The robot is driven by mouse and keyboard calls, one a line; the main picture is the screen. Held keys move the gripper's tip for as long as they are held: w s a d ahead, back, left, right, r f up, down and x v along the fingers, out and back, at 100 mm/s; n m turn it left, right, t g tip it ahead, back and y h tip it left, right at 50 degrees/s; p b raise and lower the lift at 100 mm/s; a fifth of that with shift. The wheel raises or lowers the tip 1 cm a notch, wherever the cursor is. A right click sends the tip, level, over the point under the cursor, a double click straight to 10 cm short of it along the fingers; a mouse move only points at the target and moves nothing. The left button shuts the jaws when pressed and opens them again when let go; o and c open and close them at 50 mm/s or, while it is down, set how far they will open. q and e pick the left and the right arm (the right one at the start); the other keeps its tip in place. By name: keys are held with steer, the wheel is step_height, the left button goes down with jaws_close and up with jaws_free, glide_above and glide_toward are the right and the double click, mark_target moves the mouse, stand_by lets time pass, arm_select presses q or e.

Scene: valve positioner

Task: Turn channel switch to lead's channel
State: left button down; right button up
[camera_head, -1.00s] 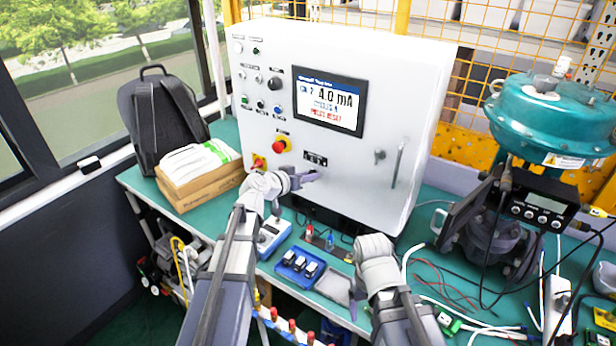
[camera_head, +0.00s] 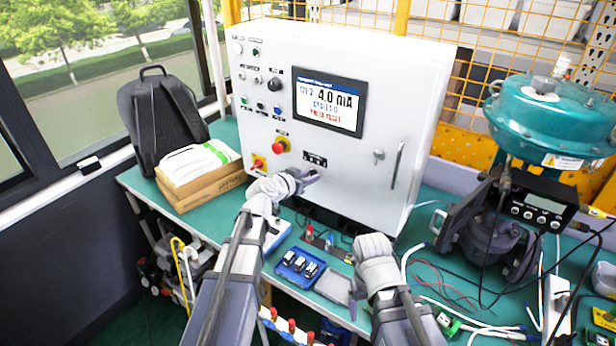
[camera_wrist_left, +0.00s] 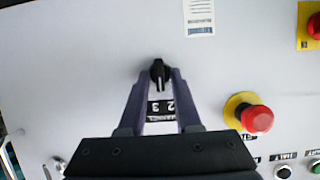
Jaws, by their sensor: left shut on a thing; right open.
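The channel switch (camera_wrist_left: 160,72) is a black knob with a pale pointer mark on the white cabinet door. In the left wrist view its mark points down toward the black number plate (camera_wrist_left: 160,107), where a 2 and a 3 show upside down. My left gripper (camera_head: 312,177) has its fingertips on either side of the knob, shut on it. In the head view the gripper hides the knob, below the number plate. A red plug (camera_head: 309,232) and a blue plug (camera_head: 329,241) stand on the bench. My right gripper (camera_head: 354,298) is low over the bench, open and empty.
The cabinet screen (camera_head: 329,102) reads about 4.0 mA, with small text hard to read. Red emergency buttons (camera_head: 279,147) and (camera_wrist_left: 257,118) sit near the switch. A blue tray (camera_head: 300,263) lies in front. A teal valve actuator (camera_head: 550,110) and cables fill the right.

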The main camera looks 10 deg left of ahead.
arm_select(q)
steer(key=shift+s+d+m+y, duration=0.15)
steer(key=shift+m+y, duration=0.35)
steer(key=shift+m, duration=0.3)
arm_select(e)
steer(key=shift+f, duration=0.1)
arm_select(q)
steer(key=c, duration=0.9)
jaws_free()
steer(key=p+v, duration=0.2)
steer(key=v, duration=0.5)
steer(key=shift+s+p, duration=0.3)
steer(key=shift+s, duration=0.05)
arm_select(e)
step_height(320, 180, up, 3)
steer(key=shift+f, duration=0.1)
